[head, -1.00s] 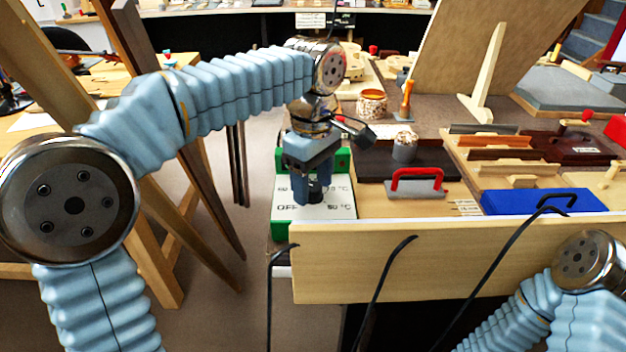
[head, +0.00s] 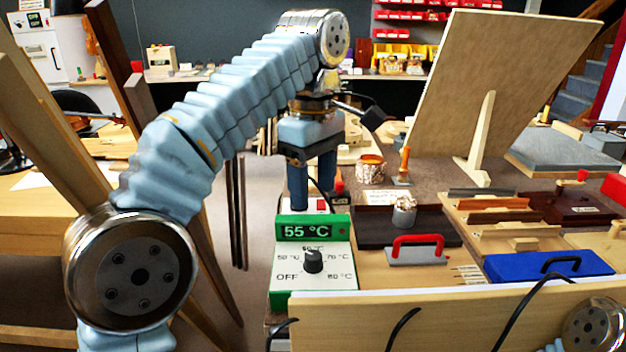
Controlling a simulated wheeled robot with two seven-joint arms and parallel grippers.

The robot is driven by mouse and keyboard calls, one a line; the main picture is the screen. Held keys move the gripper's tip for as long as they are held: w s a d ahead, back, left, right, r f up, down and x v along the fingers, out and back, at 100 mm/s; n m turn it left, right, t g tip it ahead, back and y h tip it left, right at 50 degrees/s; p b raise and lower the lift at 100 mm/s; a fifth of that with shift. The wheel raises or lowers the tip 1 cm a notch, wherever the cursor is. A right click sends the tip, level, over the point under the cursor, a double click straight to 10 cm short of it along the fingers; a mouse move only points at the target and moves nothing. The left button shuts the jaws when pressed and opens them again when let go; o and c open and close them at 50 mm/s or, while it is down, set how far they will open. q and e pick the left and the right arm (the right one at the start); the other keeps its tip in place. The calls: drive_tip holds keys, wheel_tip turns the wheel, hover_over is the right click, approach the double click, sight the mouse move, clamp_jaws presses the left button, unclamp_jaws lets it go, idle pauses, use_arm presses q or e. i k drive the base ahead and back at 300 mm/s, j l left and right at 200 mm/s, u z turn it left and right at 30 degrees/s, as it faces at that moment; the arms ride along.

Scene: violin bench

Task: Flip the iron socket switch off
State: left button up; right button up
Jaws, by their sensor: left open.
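A green and white control box (head: 283,265) stands at the left end of the bench. Its display (head: 308,231) reads 55 °C, and its black dial (head: 313,261) points up, toward the 50 °C mark at the top. Behind the display is a small white plate with a red part (head: 321,205), possibly the socket switch; its position cannot be made out. My left gripper (head: 314,192) points down above and just behind the box, its two dark blue fingers apart and empty. They partly hide the white plate. Only a joint of my right arm shows at the lower right.
Right of the box lie a red-handled tool (head: 418,248), a small jar (head: 404,211) and a blue case (head: 548,265). A large tilted board (head: 490,85) stands behind. A wooden front panel (head: 450,315) with black cables edges the bench.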

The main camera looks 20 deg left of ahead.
sight(320, 203)
drive_tip(key=k, duration=1)
